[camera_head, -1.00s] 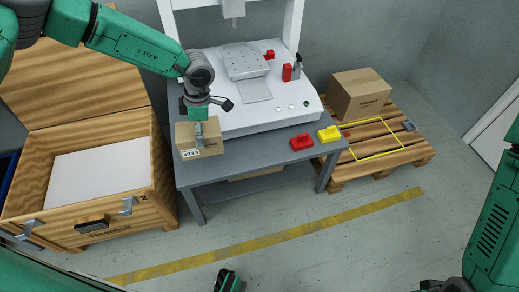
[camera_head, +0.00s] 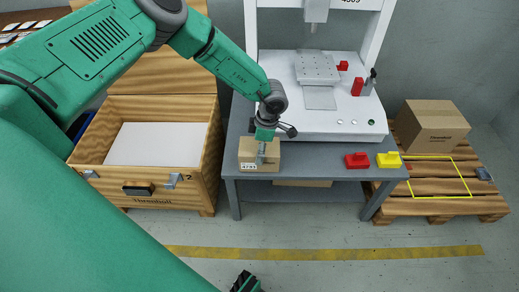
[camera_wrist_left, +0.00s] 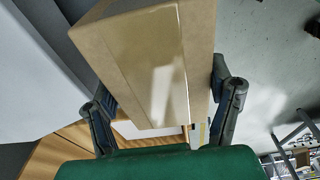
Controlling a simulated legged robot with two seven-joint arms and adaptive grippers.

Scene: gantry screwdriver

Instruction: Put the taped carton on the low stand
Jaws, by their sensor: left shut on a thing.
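The small brown carton (camera_head: 248,153), with a white label on its front, is at the front left corner of the grey bench. My left gripper (camera_head: 264,148) is shut on it from above. In the left wrist view the carton (camera_wrist_left: 150,65) fills the space between the two dark fingers (camera_wrist_left: 165,105), and a lighter tape strip runs along its face. I cannot tell whether it rests on the bench or hangs just above. The low wooden pallet (camera_head: 425,206), likely the low stand, is at the right, with an empty yellow outline (camera_head: 438,158).
A larger carton (camera_head: 435,130) stands at the back of the pallet. The grey bench (camera_head: 310,170) bears a white press (camera_head: 345,122), a red block (camera_head: 357,161) and a yellow block (camera_head: 389,160). An open wooden crate (camera_head: 160,186) is at the left. Floor in front is clear.

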